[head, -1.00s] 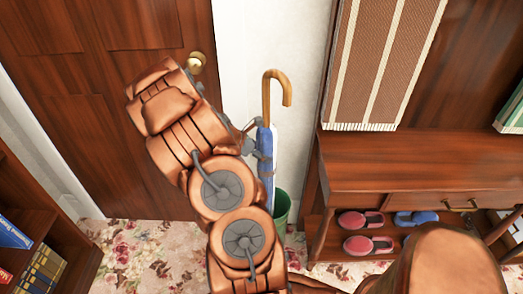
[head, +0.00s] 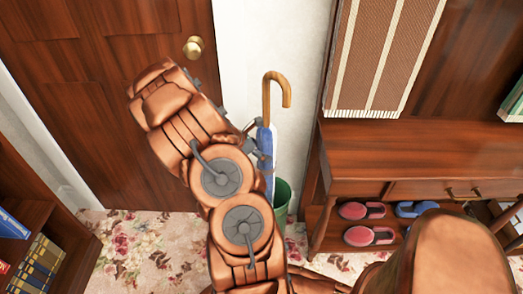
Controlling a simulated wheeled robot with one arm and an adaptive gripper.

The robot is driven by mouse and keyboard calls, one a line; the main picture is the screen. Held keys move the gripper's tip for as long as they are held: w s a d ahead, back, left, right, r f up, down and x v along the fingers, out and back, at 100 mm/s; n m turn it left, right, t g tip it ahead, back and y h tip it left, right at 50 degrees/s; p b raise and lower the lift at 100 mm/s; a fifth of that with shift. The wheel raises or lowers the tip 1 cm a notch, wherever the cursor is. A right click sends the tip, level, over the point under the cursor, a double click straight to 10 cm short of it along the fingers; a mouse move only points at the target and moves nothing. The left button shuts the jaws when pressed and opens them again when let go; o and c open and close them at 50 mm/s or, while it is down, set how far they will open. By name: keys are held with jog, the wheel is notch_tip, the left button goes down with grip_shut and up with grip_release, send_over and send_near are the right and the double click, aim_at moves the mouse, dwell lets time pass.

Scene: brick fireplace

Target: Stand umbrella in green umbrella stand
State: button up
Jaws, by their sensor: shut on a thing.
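The umbrella (head: 266,160) is blue with a curved wooden handle (head: 278,84) at its top. It hangs nearly upright in the middle of the head view. My gripper (head: 258,146) is shut on its blue upper part, below the handle. The green umbrella stand (head: 283,200) is on the floor by the wall, partly hidden behind my arm and the umbrella. The umbrella's lower end is hidden by my arm, so I cannot tell whether it is inside the stand or in front of it.
A wooden console table (head: 420,150) stands at the right, with pink slippers (head: 368,236) and blue slippers (head: 415,209) on its low shelf. A door (head: 100,90) is behind at left. A bookshelf (head: 30,220) stands at lower left.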

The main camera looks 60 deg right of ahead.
dwell(0.3)
jog(key=o, duration=1.7)
jog(key=shift+c, duration=0.2)
jog(key=shift+f, duration=0.1)
jog(key=v, duration=1.2)
